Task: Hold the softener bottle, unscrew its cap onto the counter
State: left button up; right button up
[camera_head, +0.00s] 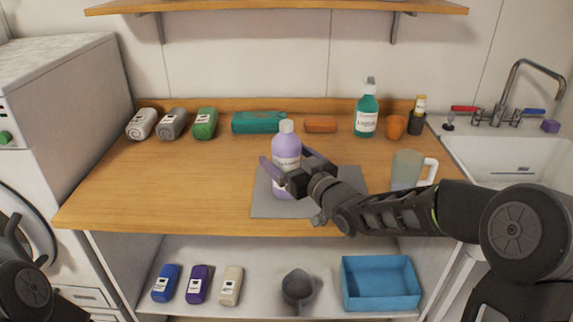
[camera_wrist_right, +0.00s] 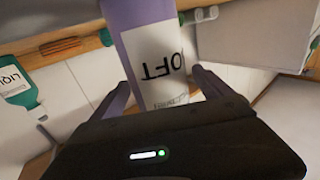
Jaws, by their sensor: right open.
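The softener bottle (camera_head: 287,150) is lavender with a pale label and stands upright on a grey mat (camera_head: 262,207) on the wooden counter. Its pale cap (camera_head: 286,126) is on its top. My right gripper (camera_head: 291,166) reaches in from the right and is open, with one finger on each side of the bottle. In the right wrist view the bottle (camera_wrist_right: 136,22) and its label lie between the spread fingers (camera_wrist_right: 166,88); the cap is out of that picture. I cannot tell whether either finger touches the bottle. My left gripper is not in view.
A green bottle (camera_head: 366,112), an orange cup (camera_head: 396,127) and a teal box (camera_head: 258,122) stand at the back. A clear pitcher (camera_head: 406,168) stands close behind my right forearm. A shelf (camera_head: 280,7) hangs above.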

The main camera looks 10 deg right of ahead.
grip_shut()
jog(key=shift+r, duration=0.1)
dwell(1.0)
